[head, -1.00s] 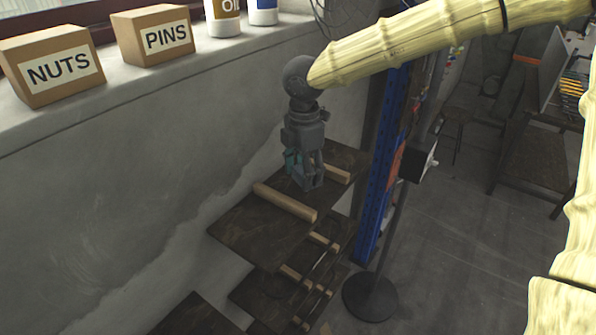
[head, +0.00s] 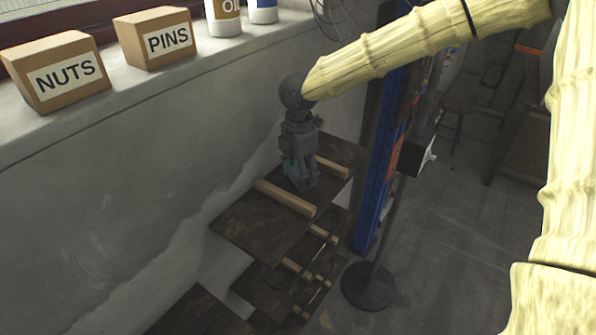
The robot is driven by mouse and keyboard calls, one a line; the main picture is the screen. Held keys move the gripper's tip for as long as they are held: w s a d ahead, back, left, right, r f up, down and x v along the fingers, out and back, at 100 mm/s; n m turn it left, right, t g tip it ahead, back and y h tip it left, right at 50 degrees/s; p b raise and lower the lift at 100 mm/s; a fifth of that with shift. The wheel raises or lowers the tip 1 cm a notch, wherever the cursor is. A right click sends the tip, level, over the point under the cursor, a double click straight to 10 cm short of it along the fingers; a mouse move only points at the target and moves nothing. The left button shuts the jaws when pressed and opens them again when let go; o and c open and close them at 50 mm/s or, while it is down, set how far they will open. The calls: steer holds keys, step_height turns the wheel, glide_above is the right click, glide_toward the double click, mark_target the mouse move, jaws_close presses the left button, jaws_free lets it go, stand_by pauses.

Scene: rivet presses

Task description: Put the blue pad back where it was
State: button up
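No plainly blue pad shows. A small teal patch (head: 287,167) shows at the left side of my gripper, mostly hidden behind it. I cannot tell whether it is the pad. My gripper (head: 304,184) points down over the dark top board (head: 247,223), between two wooden battens, the near batten (head: 285,198) and the far batten (head: 332,168). Its fingertips are low, at or just above the board. The fingers are dark and small here, so their opening and anything between them cannot be made out.
Lower boards with battens (head: 297,267) step down below. A grey wall is on the left, with a NUTS box (head: 68,73) and a PINS box (head: 158,40) on its ledge. A blue post (head: 372,190) and a stand with a round base (head: 368,287) are on the right.

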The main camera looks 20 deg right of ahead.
steer(key=o, duration=0.4)
steer(key=shift+w, duration=0.1)
steer(key=shift+r, duration=0.1)
step_height(320, 180, up, 12)
steer(key=b, duration=0.3)
stand_by(0.3)
